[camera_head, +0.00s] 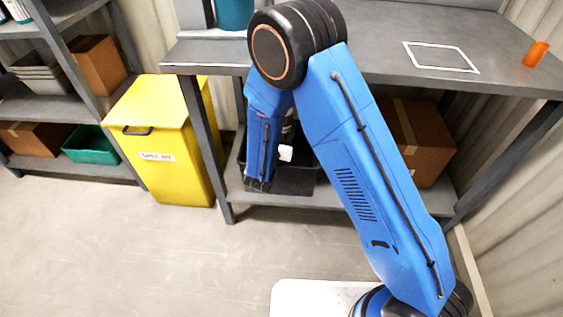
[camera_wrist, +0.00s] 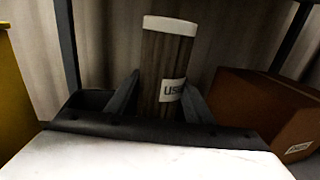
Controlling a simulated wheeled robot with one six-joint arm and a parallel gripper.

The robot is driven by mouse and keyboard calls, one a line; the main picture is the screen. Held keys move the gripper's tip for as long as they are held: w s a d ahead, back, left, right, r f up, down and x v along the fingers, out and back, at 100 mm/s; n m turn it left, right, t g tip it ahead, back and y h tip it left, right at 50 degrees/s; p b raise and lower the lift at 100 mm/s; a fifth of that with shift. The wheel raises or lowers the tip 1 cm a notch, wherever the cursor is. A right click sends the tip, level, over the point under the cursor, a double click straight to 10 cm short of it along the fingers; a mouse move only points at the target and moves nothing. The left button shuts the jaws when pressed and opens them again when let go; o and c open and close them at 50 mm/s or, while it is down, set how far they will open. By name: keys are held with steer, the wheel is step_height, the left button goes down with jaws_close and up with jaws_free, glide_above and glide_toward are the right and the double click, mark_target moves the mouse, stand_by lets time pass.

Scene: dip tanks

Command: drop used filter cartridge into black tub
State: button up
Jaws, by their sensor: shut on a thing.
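The used filter cartridge (camera_wrist: 165,55) stands upright between the fingers of my gripper (camera_wrist: 162,88) in the wrist view. It is a brown-grey cylinder with a white end cap and a white label whose visible letters read "US". My gripper is shut on it. The black tub (camera_head: 297,181) sits on the lower shelf under the bench in the head view, partly hidden by my blue arm. A dark edge left of my fingers in the wrist view looks like part of the tub. My arm reaches down over the tub in the head view. The cartridge's lower end is hidden.
A yellow lidded bin (camera_head: 160,150) stands left of the bench (camera_head: 370,50). A cardboard box (camera_head: 418,140) is right of the tub on the lower shelf, and it also shows in the wrist view (camera_wrist: 250,105). The floor in front is clear.

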steer(key=shift+f, duration=1.9)
steer(key=o, duration=1.5)
steer(key=v, duration=1.7)
steer(key=shift+s, duration=0.2)
